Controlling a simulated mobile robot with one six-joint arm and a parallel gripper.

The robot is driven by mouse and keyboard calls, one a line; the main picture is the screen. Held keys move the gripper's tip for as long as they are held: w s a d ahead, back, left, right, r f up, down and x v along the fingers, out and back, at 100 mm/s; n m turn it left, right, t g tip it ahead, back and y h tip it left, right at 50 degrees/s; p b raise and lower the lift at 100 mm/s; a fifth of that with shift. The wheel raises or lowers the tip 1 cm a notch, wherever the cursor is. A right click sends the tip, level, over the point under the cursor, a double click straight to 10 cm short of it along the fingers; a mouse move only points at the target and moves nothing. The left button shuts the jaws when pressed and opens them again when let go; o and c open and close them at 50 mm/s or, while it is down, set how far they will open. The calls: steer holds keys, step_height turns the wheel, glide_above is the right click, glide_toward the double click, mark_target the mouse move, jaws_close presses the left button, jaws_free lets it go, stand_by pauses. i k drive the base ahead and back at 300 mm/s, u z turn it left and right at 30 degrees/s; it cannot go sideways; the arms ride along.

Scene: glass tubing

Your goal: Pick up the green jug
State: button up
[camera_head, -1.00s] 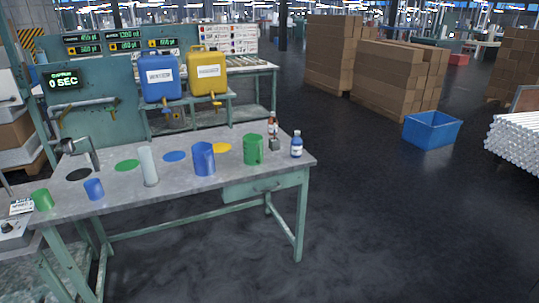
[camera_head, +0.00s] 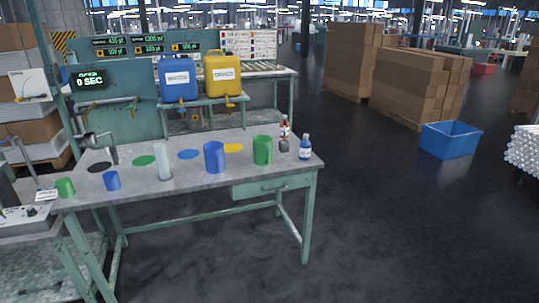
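The green jug (camera_head: 262,150) stands upright on the right part of the grey workbench (camera_head: 228,175), near a yellow disc (camera_head: 232,148). A blue jug (camera_head: 214,157) stands to its left. A smaller green cup (camera_head: 65,187) is at the bench's far left end, and a small blue cup (camera_head: 112,180) stands near the front left edge. My gripper is not in view.
A clear glass cylinder (camera_head: 164,162) stands left of the blue jug. The dark floor (camera_head: 400,230) in front and right is open. A blue bin (camera_head: 450,139) sits farther right.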

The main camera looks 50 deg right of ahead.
mark_target(262, 144)
steer(key=u, duration=0.1)
steer(key=i, duration=0.95)
steer(key=z, duration=0.05)
